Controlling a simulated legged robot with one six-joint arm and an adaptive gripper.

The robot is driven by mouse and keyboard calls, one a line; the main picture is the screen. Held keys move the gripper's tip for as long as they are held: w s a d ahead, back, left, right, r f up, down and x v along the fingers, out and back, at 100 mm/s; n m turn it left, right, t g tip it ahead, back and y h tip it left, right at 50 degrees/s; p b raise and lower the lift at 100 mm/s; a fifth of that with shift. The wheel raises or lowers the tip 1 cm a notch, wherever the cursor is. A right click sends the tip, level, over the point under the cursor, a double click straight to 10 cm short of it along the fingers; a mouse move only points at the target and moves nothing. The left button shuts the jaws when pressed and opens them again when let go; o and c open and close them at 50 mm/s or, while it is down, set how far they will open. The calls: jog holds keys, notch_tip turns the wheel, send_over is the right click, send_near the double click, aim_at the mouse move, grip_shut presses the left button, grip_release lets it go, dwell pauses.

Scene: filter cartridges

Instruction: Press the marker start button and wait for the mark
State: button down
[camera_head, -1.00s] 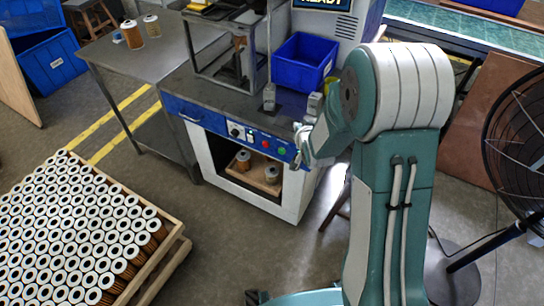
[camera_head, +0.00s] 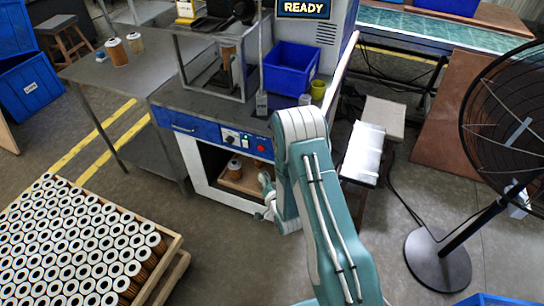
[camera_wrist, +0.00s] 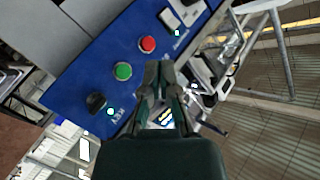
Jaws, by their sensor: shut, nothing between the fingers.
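The marker machine has a blue control panel (camera_head: 210,131) with a red button (camera_head: 261,149) at its right; the green button next to it is small in the head view. In the wrist view the red button (camera_wrist: 148,44), green button (camera_wrist: 123,71) and black key switch (camera_wrist: 96,102) lie in a row on the panel. My gripper (camera_wrist: 157,72) is shut and empty, its tips right of the green button in the picture; I cannot tell any contact. In the head view my gripper (camera_head: 266,185) is low in front of the machine. The screen (camera_head: 303,8) reads READY.
A filter cartridge (camera_head: 226,57) stands in the machine's frame. A blue bin (camera_head: 290,69) sits on its top. A pallet of filters (camera_head: 75,240) is at left, a side table (camera_head: 110,63) behind it. A fan (camera_head: 437,258) stands at right.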

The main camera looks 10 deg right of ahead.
jog(key=shift+d, duration=0.3)
jog(key=w+d, duration=0.4)
jog(key=w, duration=0.3)
jog(key=shift+w+d, duration=0.15)
jog(key=shift+d, duration=0.25)
dwell(1.2)
jog(key=shift+w+d+r, duration=0.1)
jog(key=shift+w+d, duration=0.15)
jog(key=shift+d, duration=0.05)
jog(key=shift+w+d, duration=0.2)
jog(key=shift+w, duration=0.1)
dwell(0.9)
jog(key=shift+s+a, duration=0.5)
jog(key=shift+s, duration=0.15)
